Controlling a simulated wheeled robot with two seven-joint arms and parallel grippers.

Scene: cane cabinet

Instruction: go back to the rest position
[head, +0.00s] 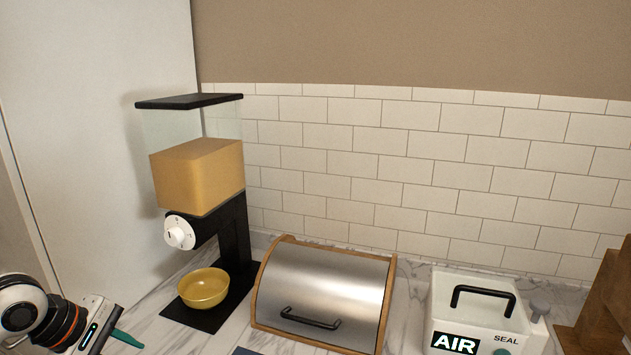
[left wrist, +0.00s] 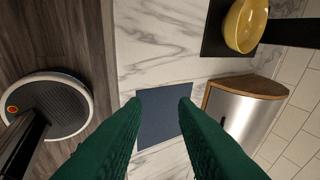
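My left gripper (head: 122,338) shows at the lower left edge of the head view, at the end of my left arm, partly cut off by the frame. In the left wrist view its two green fingers (left wrist: 161,98) are spread apart with nothing between them. Below them lie the marble counter and a dark blue-grey mat (left wrist: 163,120). The mat's edge also shows at the bottom of the head view (head: 243,351). My right gripper is in neither view.
A dispenser (head: 198,175) stands at the back left with a yellow bowl (head: 203,288) on its base. A bread box (head: 325,290) with its lid shut stands right of it. A white AIR/SEAL box (head: 475,305) and a wooden piece (head: 605,310) stand farther right.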

